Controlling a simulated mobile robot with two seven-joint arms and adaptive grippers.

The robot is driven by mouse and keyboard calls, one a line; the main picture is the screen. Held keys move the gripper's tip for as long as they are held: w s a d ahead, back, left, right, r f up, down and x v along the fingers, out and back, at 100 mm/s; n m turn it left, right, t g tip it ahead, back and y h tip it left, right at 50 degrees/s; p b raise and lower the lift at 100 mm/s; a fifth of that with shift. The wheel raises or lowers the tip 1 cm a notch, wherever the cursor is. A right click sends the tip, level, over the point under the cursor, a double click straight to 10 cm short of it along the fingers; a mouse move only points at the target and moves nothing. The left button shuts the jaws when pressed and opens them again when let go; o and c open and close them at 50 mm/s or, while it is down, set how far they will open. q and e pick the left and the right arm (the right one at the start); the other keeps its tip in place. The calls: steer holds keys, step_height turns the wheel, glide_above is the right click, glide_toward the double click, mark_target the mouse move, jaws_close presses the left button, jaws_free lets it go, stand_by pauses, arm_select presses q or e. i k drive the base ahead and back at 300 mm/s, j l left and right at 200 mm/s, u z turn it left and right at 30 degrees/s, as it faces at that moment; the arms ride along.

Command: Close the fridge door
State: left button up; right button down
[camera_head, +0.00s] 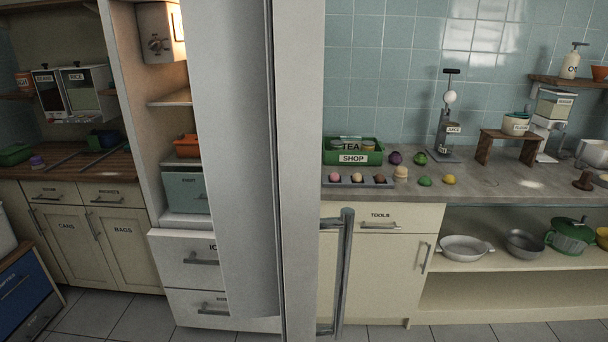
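The fridge door (300,120) stands wide open in the middle of the view, seen nearly edge-on with its inner side to the left. Its grey bar handle (344,270) sticks out to the right near the bottom. The fridge (129,110) is behind and left of the door. Its lit inside shows a dial box (158,32), a shelf (172,98), an orange container (187,146) and a teal bin (186,193). The door hides the fridge's right part. Neither of my grippers is in view.
A marble counter (490,182) runs to the right, with a green SHOP crate (352,151) and small round items. An open lower shelf (470,286) holds pans and a green pot (571,237). Wooden cabinets (122,235) stand left. Tiled floor (110,315) shows at the bottom.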

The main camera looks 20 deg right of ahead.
mark_target(256, 67)
steer(key=i+l+u, duration=0.1)
steer(key=l, duration=0.25)
steer(key=i+l, duration=0.2)
steer(key=l, duration=0.15)
steer(key=i+l+u, duration=0.15)
steer(key=l, duration=0.25)
steer(key=i+l, duration=0.1)
steer(key=l, duration=0.25)
steer(key=u, duration=0.05)
